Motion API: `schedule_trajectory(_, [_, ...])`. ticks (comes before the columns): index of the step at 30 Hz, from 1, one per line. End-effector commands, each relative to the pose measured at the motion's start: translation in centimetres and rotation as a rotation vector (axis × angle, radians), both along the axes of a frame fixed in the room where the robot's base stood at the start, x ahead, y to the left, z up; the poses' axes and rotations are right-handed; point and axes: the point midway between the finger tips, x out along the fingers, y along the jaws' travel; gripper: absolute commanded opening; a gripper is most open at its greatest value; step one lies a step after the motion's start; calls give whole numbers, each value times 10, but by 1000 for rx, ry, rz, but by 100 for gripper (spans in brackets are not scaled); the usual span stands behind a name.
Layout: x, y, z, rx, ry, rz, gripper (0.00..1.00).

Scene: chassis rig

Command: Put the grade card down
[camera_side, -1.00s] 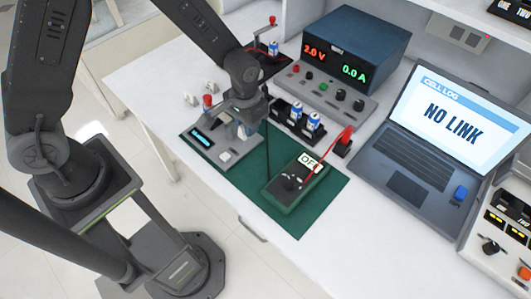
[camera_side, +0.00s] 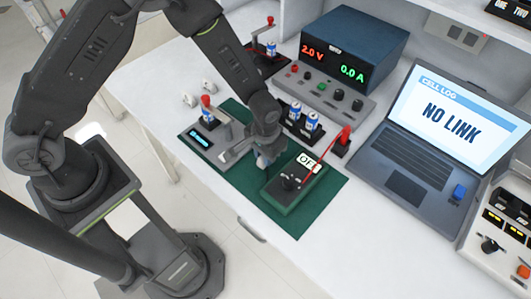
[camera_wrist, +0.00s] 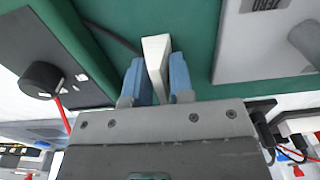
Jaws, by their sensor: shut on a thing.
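My gripper (camera_side: 262,161) is low over the green mat, between the grey device with the lit display and the meter. In the wrist view, its two blue fingers (camera_wrist: 158,82) are shut on a thin white piece, the grade card (camera_wrist: 156,55), which stands on edge between them and reaches past the tips over the mat (camera_wrist: 203,40). In the side view, the card is hidden or too small to tell. Whether it touches the mat cannot be told.
The grey device (camera_side: 198,141) is left of the gripper, with a small red-topped lever stand behind it. The meter (camera_side: 296,189) with a red lead is close on the right. A black holder with blue-white cells (camera_side: 304,120) is behind. Bare mat shows in front.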

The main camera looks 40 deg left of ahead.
Motion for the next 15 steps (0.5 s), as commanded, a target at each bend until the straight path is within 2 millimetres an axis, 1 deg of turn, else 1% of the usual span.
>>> schedule_trajectory(4, [0, 0, -3, 0, 1, 0, 0])
schedule_trajectory(5, [0, 0, -3, 0, 1, 0, 24])
schedule_trajectory(12, [0, 0, -2, 0, 1, 0, 47])
schedule_trajectory(15, [0, 0, -2, 0, 1, 0, 47])
